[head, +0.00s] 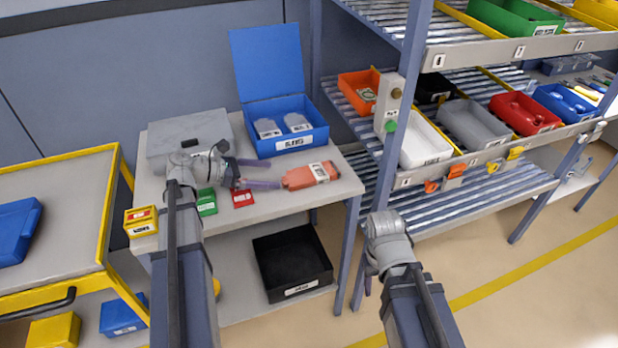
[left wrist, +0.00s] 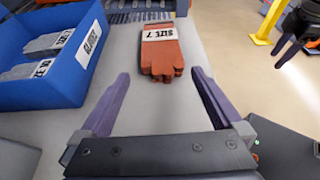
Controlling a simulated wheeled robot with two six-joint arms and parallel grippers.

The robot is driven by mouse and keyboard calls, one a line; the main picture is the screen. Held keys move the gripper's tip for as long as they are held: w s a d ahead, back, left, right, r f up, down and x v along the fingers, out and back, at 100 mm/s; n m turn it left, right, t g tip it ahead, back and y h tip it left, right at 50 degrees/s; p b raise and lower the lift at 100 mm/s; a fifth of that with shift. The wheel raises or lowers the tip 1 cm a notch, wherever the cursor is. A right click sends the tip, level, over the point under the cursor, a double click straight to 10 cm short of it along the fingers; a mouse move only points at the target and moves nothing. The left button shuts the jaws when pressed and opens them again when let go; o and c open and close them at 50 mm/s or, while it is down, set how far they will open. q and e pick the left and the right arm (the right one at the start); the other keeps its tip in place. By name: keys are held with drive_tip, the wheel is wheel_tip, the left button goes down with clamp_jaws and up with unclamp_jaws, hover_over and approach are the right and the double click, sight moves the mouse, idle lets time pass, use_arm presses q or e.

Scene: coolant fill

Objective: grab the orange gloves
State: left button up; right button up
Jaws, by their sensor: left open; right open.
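The orange gloves (head: 305,176) lie flat on the grey workbench, near its right end, with a white label. In the left wrist view the gloves (left wrist: 161,53) lie ahead of the fingertips, fingers toward me, and the label reads "SIZE 7". My left gripper (head: 262,172) is open and empty, low over the bench just left of the gloves and apart from them. Its two purple fingers show in the left wrist view (left wrist: 160,85), spread wider than the gloves. My right gripper is low in the head view, mostly hidden behind its own wrist; its dark fingers (left wrist: 287,50) show in the left wrist view.
A blue open-lidded bin (head: 290,122) holding grey gloves stands behind the gripper. Green (head: 206,202) and red (head: 243,198) cards and a small yellow box (head: 140,222) lie on the bench. The flow rack's post (head: 400,110) rises to the right.

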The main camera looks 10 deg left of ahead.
sight(290, 177)
use_arm(q)
drive_tip(key=shift+b+x, duration=1.25)
drive_tip(key=shift+x, duration=2.15)
drive_tip(key=shift+s, duration=0.1)
drive_tip(key=c, duration=1)
drive_tip(key=shift+r, duration=0.1)
wheel_tip(290, 177, up, 10)
drive_tip(key=p, duration=1)
